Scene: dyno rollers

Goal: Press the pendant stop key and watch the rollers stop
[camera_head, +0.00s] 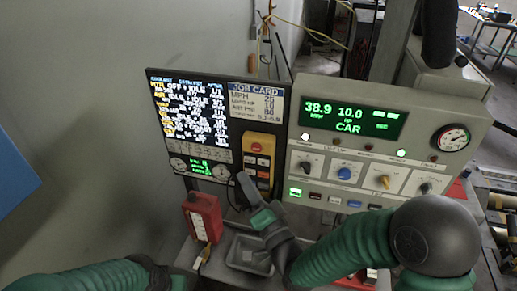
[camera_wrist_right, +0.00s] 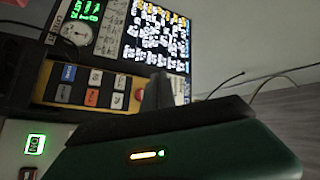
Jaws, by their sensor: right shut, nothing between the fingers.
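The yellow pendant (camera_head: 259,143) with red and pale keys hangs below the job card, left of the grey console. In the right wrist view the pendant (camera_wrist_right: 108,105) shows blue, white and red keys. My right gripper (camera_head: 243,181) is shut and empty, its tip beside the pendant's lower left in the head view. In the wrist view its dark finger (camera_wrist_right: 157,90) stands by the pendant's edge; I cannot tell whether it touches a key. The console display (camera_head: 352,117) reads 38.9 and 10.0, with CAR below. My left gripper (camera_head: 165,275) shows only partly at the bottom edge.
The grey console (camera_head: 300,92) carries knobs, lit buttons and a round gauge (camera_head: 454,138). A dark text screen (camera_head: 187,110) stands left of the pendant. A red box (camera_head: 203,217) and a grey tray (camera_head: 236,262) sit below. A blue panel (camera_head: 15,160) is at far left.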

